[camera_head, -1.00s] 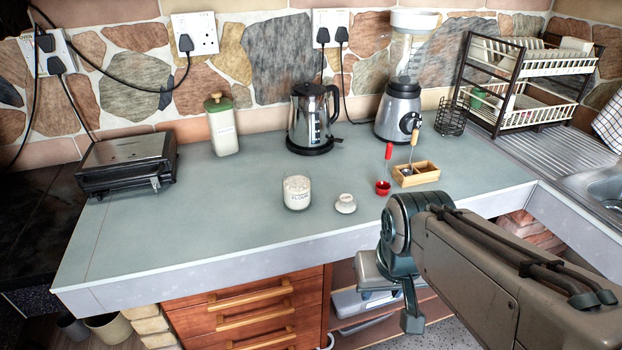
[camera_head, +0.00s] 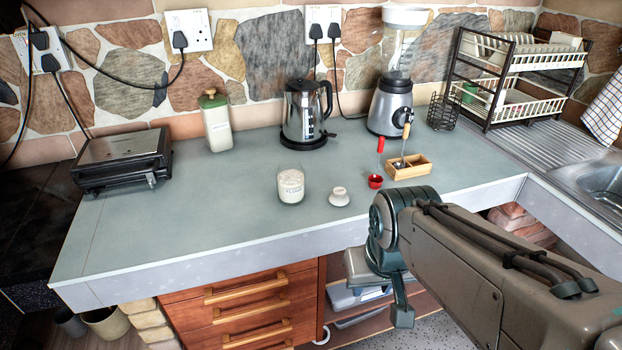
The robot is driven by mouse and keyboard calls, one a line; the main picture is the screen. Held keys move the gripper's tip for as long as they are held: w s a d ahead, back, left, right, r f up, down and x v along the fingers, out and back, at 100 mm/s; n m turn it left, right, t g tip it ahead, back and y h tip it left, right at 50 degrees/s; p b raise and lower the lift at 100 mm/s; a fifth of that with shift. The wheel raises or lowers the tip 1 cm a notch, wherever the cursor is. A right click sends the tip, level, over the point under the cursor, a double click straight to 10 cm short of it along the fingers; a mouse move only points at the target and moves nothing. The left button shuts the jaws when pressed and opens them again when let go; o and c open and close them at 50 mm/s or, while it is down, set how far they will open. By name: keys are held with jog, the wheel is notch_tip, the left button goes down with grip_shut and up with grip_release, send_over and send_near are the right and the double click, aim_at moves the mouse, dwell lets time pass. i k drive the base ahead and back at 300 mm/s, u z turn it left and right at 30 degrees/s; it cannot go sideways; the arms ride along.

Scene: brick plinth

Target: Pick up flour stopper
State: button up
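The white flour stopper (camera_head: 339,198) lies on the grey-green counter, just right of the glass flour jar (camera_head: 291,190). The jar stands upright and open, with white flour inside. My arm comes in from the lower right. Its end, with my gripper (camera_head: 388,287), hangs in front of the counter's front edge, lower than the stopper and to its right in the picture. The gripper is apart from the stopper. Its fingers are too unclear to tell whether they are open or shut.
A red cup (camera_head: 375,182) and a wooden box (camera_head: 409,167) with utensils are right of the stopper. A kettle (camera_head: 304,110), blender (camera_head: 391,105) and green-lidded canister (camera_head: 216,123) stand behind. A toaster-like appliance (camera_head: 122,158) is at left. The counter left of the jar is clear.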

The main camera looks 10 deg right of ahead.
aim_at(340, 196)
jog(key=u, duration=0.05)
jog(key=k, duration=0.45)
jog(key=z, duration=0.55)
jog(key=i, duration=1.25)
jog(key=u, duration=0.35)
